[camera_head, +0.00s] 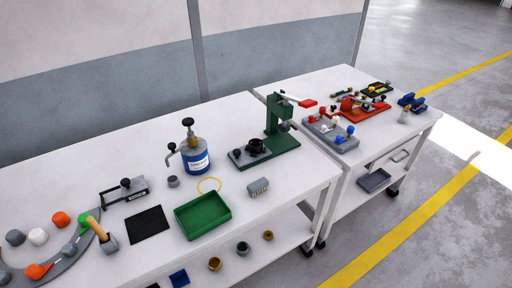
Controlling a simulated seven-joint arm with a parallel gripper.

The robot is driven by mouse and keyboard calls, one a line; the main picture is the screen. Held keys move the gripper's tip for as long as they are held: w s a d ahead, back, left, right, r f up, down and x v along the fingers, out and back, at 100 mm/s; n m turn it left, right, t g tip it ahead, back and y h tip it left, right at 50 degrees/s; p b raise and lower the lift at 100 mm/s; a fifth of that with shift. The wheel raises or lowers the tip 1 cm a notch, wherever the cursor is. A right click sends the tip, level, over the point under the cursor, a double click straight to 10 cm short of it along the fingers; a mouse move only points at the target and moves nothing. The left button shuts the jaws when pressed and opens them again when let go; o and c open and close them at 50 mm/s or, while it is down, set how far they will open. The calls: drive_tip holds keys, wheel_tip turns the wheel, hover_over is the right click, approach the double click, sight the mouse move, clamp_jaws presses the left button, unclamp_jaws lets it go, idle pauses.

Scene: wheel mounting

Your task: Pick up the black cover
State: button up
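I cannot tell for certain which thing is the black cover. A black round piece (255,146) sits on the grey plate at the left of the green press (280,117). A flat black square (148,224) lies on the near table (65,186), left of the green tray (203,215). My gripper is not in view, so its state does not show.
A blue canister (195,158) with a black-knobbed top stands behind the green tray. A grey block (258,187) sits right of the tray. A curved grey rack (72,262) with coloured pieces is at left. The second table (312,88) holds red and blue fixtures.

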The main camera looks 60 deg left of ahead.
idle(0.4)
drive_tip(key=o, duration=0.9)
